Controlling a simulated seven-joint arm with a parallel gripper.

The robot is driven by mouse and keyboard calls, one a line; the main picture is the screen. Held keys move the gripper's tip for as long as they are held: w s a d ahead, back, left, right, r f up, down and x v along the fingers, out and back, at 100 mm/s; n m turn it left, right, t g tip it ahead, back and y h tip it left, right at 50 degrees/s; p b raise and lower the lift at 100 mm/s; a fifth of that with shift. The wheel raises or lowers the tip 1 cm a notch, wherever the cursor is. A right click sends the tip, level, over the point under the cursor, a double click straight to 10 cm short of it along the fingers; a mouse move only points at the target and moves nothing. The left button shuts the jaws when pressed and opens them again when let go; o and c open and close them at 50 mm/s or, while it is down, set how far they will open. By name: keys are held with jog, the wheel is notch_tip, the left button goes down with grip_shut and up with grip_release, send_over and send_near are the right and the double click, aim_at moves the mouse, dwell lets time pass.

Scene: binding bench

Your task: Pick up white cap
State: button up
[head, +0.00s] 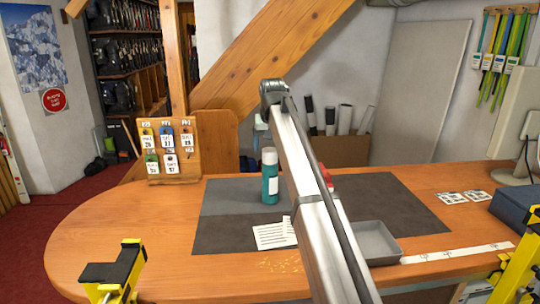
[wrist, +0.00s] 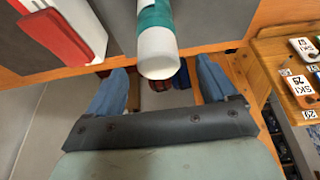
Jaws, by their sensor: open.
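The white cap (head: 269,156) is on top of a teal bottle (head: 270,184) that stands upright on the dark mat. In the wrist view the cap (wrist: 158,52) faces me at the top centre, with the teal body (wrist: 154,15) behind it. My gripper (wrist: 161,70) is open, its two blue fingers spread to the left and right of the cap's near end. Nothing is held. I cannot tell whether either finger touches the cap. In the head view my gripper is mostly hidden behind my arm.
A dark mat (head: 225,235) covers the bench (head: 110,225) middle. A paper sheet (head: 273,235) and a grey tray (head: 374,243) lie in front. A red-and-white object (wrist: 62,38) is left of the bottle in the wrist view. A wooden tag board (head: 168,152) stands back left.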

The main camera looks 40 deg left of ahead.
aim_at(270, 150)
jog(key=shift+x, duration=2.35)
jog(key=shift+c, duration=0.4)
jog(key=c, duration=0.9)
jog(key=shift+r, duration=0.1)
jog(key=shift+c, duration=0.2)
notch_tip(270, 150, up, 10)
jog(key=shift+r, duration=0.15)
jog(key=shift+r, duration=0.75)
